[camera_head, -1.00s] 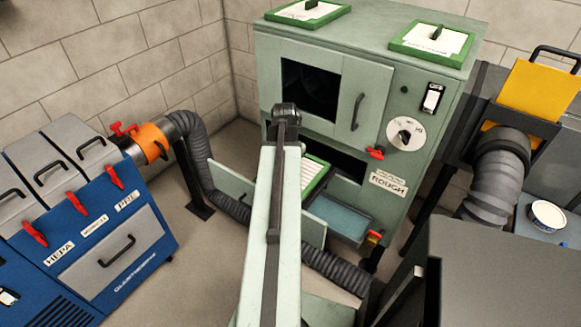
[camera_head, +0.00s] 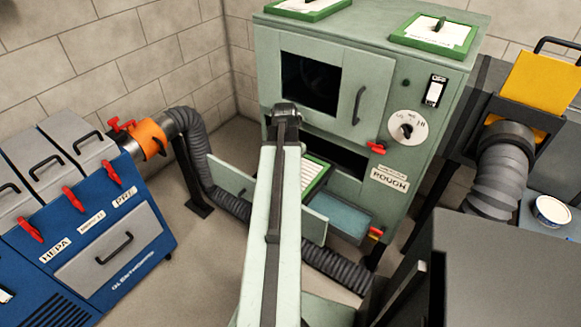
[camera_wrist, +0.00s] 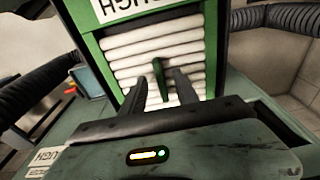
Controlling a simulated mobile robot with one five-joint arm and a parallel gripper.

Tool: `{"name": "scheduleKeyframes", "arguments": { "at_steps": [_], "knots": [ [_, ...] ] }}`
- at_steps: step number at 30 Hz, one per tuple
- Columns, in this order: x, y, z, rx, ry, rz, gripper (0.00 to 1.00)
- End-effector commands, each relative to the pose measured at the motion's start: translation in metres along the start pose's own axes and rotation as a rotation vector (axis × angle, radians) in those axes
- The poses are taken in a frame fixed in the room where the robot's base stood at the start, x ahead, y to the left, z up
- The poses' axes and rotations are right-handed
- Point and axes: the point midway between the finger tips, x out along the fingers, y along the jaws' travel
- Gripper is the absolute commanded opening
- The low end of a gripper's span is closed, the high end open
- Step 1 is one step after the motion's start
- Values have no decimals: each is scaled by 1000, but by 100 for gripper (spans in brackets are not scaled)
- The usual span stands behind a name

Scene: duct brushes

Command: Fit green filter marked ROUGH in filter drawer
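The green-framed filter with white pleats (camera_head: 313,177) shows in the head view in the open drawer's area, partly hidden by my arm. In the wrist view the filter (camera_wrist: 128,48) fills the middle, its ROUGH label upside down at the top. Its green handle (camera_wrist: 178,82) stands out from the pleats. My gripper (camera_wrist: 168,80) has its dark fingers apart at the handle, one on each side; contact is hard to make out. The filter drawer (camera_head: 312,222) is pulled out low on the green cabinet, beside the ROUGH plate (camera_head: 390,179). How deep the filter sits is hidden.
The green cabinet (camera_head: 440,105) carries two more green-framed filters (camera_head: 440,30) on top. A yellow-lidded unit (camera_head: 535,85) and a grey box (camera_head: 510,270) stand right.

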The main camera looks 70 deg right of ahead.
Motion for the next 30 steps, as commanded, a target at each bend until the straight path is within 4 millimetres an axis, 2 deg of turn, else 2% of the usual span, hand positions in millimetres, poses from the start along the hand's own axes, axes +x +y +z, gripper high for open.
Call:
{"name": "scheduleKeyframes", "arguments": {
  "at_steps": [10,14,23,26,30],
  "knots": [
    [-5,0,0,0,0,0,36],
    [-21,0,0,0,0,0,36],
    [-75,0,-1,0,0,0,36],
    [-81,0,0,0,0,0,36],
    [-78,0,0,0,0,0,36]
  ]
}}
